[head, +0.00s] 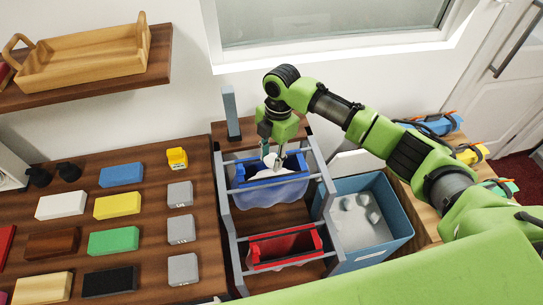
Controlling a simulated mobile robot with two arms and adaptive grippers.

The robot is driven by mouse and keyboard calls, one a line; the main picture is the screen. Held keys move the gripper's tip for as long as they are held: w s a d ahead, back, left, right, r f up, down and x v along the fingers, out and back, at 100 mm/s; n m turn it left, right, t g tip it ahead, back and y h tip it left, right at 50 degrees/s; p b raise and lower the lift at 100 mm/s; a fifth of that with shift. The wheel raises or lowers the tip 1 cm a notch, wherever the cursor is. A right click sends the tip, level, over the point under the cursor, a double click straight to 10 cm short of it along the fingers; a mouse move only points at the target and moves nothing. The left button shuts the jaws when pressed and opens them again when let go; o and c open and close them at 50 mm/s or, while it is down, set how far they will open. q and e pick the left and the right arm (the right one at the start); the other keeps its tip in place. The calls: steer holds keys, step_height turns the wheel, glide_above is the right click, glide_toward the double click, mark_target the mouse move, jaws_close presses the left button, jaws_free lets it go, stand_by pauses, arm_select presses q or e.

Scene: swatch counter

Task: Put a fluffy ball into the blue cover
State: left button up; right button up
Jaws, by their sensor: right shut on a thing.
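The blue cover (241,176) hangs in the upper part of a grey rack, with a blue rim and a pale bluish bag below it. My right gripper (277,159) points down into its opening, shut on a small whitish thing that looks like a fluffy ball (270,163). The fingertips and the ball are small and partly hidden, so I cannot tell whether the ball touches the cover. More whitish-grey fluffy balls (349,203) lie in a blue bin (383,239) to the right of the rack. My left gripper is not in view.
A red cover (286,247) hangs lower in the rack (222,205). A wooden counter at left holds coloured blocks, including a green one (113,240), and a yellow object (177,159). A wooden tray (85,54) sits on a shelf. A window is behind.

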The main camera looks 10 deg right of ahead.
steer(key=shift+f, duration=0.15)
stand_by(0.6)
steer(key=o, duration=1.3)
step_height(320, 180, up, 5)
steer(key=p, duration=0.5)
steer(key=shift+f, duration=0.2)
steer(key=shift+r, duration=0.7)
